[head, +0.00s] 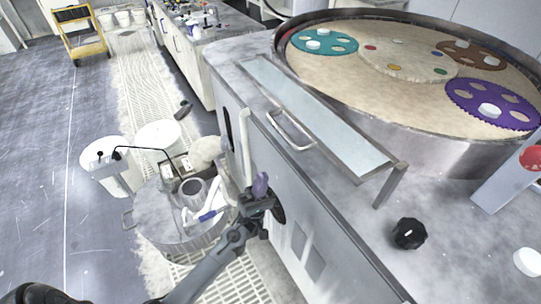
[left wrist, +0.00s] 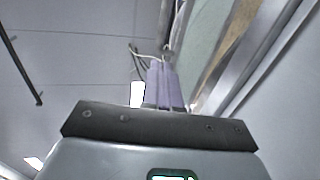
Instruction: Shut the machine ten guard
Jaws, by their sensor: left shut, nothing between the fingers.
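The machine guard (head: 318,112) is a long pale glass panel in a metal frame along the front rim of the big round polishing machine in the head view. A metal bar handle (head: 290,131) sits at its front edge. A leg or bracket (head: 390,186) shows at its right end. My left gripper (head: 261,182) has purple fingertips and is below the handle, in front of the cabinet face, apart from the handle. In the left wrist view the purple fingers (left wrist: 165,85) are together and empty. No machine number is legible. My right gripper is not in view.
The round platen (head: 350,80) carries teal, brown and purple carrier discs. A black knob (head: 408,233) and a red button (head: 532,158) are on the right. Drums and buckets (head: 160,140) stand on the floor grating left of the cabinet. A yellow cart (head: 82,38) is far left.

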